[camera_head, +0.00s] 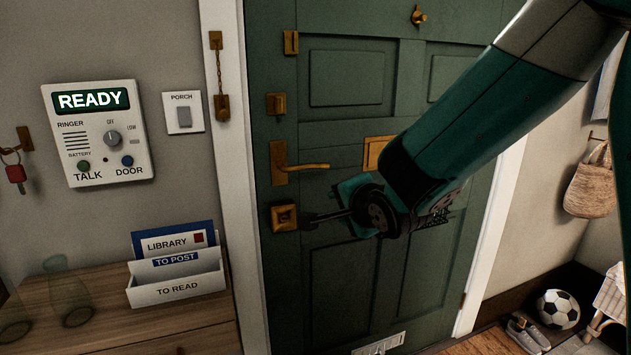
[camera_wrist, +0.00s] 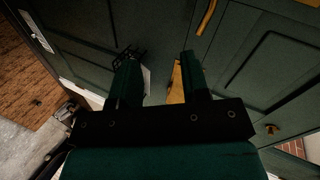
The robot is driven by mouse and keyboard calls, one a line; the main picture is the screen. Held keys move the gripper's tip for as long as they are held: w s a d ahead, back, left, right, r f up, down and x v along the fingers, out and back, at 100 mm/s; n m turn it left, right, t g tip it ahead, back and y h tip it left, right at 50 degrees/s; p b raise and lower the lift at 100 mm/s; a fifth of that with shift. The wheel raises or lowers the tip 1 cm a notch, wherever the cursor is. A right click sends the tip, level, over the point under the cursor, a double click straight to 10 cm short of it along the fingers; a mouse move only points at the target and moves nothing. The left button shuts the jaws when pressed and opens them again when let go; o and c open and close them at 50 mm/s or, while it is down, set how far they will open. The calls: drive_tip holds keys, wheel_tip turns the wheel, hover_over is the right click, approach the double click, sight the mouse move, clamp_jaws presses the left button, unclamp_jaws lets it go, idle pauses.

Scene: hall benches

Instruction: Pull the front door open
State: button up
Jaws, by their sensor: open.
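The green front door (camera_head: 350,78) fills the middle of the head view and looks shut against its white frame. Its brass lever handle (camera_head: 300,167) points right and lies about level. A square brass lock (camera_head: 283,217) sits below it. My gripper (camera_head: 318,212) is in front of the door, below the lever and just right of the lock; contact cannot be told. In the wrist view the two fingers (camera_wrist: 160,75) are spread with nothing held between them. A curved brass bar, probably the lever (camera_wrist: 206,17), shows beyond them near the top edge.
A brass letter plate (camera_head: 375,152) is partly behind my arm. A door chain (camera_head: 221,100) hangs on the left frame. A wooden cabinet (camera_head: 110,318) with a letter holder (camera_head: 177,289) stands left. A football (camera_head: 558,309) and shoes (camera_head: 527,334) lie on the floor at right.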

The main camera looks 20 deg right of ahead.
sight(318, 167)
drive_tip(key=w+m+t+p, duration=0.1)
drive_tip(key=w+t+p, duration=0.1)
drive_tip(key=w+p, duration=0.2)
drive_tip(key=w+d+m+t+p, duration=0.1)
drive_tip(key=w+p, duration=0.3)
drive_tip(key=w, duration=0.5)
drive_tip(key=w+d+r+m+t+p, duration=0.1)
drive_tip(key=w+m+t+p, duration=0.1)
drive_tip(key=w, duration=0.5)
drive_tip(key=shift+w+d+m+t+p, duration=0.15)
drive_tip(key=shift+w+m+t+p, duration=0.2)
drive_tip(key=shift+p, duration=0.55)
drive_tip(key=shift+w, duration=0.6)
drive_tip(key=shift+c, duration=0.3)
clamp_jaws()
